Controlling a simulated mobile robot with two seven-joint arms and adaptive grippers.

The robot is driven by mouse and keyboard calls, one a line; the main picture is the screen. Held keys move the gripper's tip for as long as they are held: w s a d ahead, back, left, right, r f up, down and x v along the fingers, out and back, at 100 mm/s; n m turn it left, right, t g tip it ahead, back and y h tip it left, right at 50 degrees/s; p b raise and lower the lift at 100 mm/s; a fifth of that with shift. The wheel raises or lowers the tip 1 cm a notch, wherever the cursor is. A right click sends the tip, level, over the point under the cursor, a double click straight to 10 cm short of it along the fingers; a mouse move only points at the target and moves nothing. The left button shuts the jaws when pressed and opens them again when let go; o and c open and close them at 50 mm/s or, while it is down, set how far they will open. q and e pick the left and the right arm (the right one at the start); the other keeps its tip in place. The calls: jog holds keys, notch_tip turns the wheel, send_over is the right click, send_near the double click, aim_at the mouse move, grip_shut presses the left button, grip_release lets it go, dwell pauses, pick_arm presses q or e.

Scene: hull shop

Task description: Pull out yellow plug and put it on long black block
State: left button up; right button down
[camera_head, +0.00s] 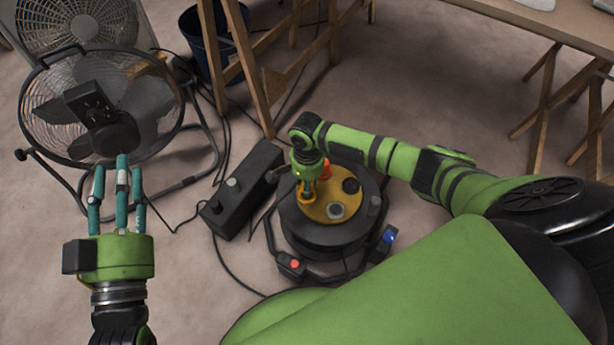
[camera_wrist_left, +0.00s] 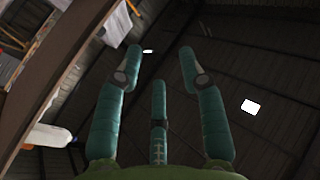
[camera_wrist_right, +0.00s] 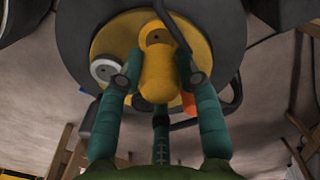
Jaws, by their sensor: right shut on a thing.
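The yellow plug (camera_wrist_right: 158,78) shows large in the right wrist view, between the fingers of my right gripper (camera_wrist_right: 157,85). In the head view my right gripper (camera_head: 308,190) points down at the yellow top of a round black cable reel (camera_head: 322,235), at its left part; the plug (camera_head: 306,199) is mostly hidden by the fingers there. The right gripper is shut on the plug. The long black block (camera_head: 243,190) lies on the floor just left of the reel. My left gripper (camera_head: 121,178) is open and empty, raised at the left; its fingers (camera_wrist_left: 158,75) also show apart in the left wrist view.
A large floor fan (camera_head: 100,110) stands at the left behind my left gripper. Wooden trestle legs (camera_head: 262,90) and a dark blue bucket (camera_head: 212,45) stand at the back. Cables run over the floor around the block. A black plug, a grey plug and an orange one sit on the reel.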

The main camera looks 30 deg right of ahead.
jog(key=shift+r+p, duration=0.55)
jog(key=shift+p, duration=0.05)
jog(key=shift+r+p, duration=0.3)
jog(key=shift+p, duration=0.05)
pick_arm(q)
jog(key=s+a+f+g+y, duration=0.1)
jog(key=a+f+g+y, duration=0.1)
jog(key=f+g, duration=0.2)
jog(key=s+a+f+n+g+y, duration=0.1)
jog(key=f+g, duration=0.3)
jog(key=f, duration=0.6)
jog(key=shift+s+a+f+n+y+p, duration=0.25)
jog(key=shift+a+y, duration=0.35)
jog(key=shift+a, duration=0.3)
pick_arm(e)
jog(key=shift+r, duration=0.25)
dwell(0.3)
